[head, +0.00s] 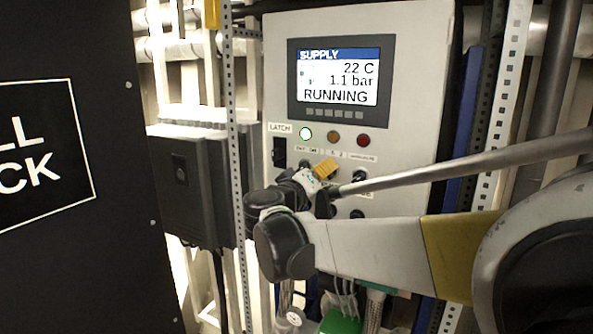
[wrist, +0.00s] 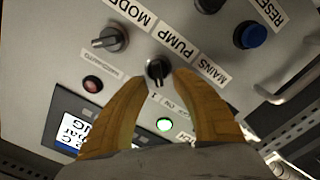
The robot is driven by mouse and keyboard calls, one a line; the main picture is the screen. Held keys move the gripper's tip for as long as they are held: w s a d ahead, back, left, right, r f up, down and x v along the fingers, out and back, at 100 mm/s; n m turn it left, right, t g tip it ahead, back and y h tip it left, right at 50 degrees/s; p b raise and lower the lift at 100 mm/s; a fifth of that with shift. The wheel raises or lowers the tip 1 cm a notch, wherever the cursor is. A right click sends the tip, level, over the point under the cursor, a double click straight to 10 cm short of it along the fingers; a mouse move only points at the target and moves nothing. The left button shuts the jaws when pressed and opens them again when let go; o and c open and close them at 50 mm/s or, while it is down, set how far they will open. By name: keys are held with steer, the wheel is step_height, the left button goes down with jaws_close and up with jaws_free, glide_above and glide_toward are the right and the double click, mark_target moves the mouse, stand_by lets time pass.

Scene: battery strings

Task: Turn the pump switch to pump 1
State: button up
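The pump switch (wrist: 158,71) is a small black rotary knob on the light grey panel. In the wrist view it sits beside the PUMP label, which appears upside down, with small position labels on its other side. Its grip bar looks roughly upright in that view; the exact setting cannot be read. My gripper (wrist: 160,82) has two yellow-brown fingers, open, with one tip on each side of the knob. A gap shows between the tips and the knob, and contact cannot be told. In the head view my gripper (head: 326,168) is at the panel and hides the switch.
Another rotary knob (wrist: 110,40) and a red lamp (wrist: 93,84) lie left of the fingers. A blue reset button (wrist: 250,35) and a metal handle (wrist: 290,75) lie right. A lit lamp (wrist: 164,125) shows between the fingers. The display (head: 338,77) reads RUNNING.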

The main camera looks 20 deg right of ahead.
steer(key=v, duration=1)
steer(key=shift+s, duration=0.25)
steer(key=shift+a, duration=0.1)
steer(key=s+d+f+g+y+b, duration=0.15)
steer(key=s+f+b, duration=0.3)
steer(key=f, duration=0.55)
steer(key=s+f+g+y+b, duration=0.1)
steer(key=s+f+y+b, duration=0.2)
steer(key=f+b, duration=0.5)
steer(key=s+f+g+y+b, duration=0.1)
steer(key=s+f+y+b, duration=0.2)
steer(key=f, duration=0.9)
steer(key=s+a+f+y+b, duration=0.3)
steer(key=s+a+f+b, duration=0.2)
steer(key=f, duration=0.5)
steer(key=s+a+f+n+y+b, duration=0.1)
steer(key=s+a+f+y+b, duration=0.2)
steer(key=f, duration=0.7)
steer(key=s+a+b, duration=0.2)
steer(key=b, duration=0.2)
steer(key=shift+f+y, duration=0.2)
steer(key=shift+y, duration=0.15)
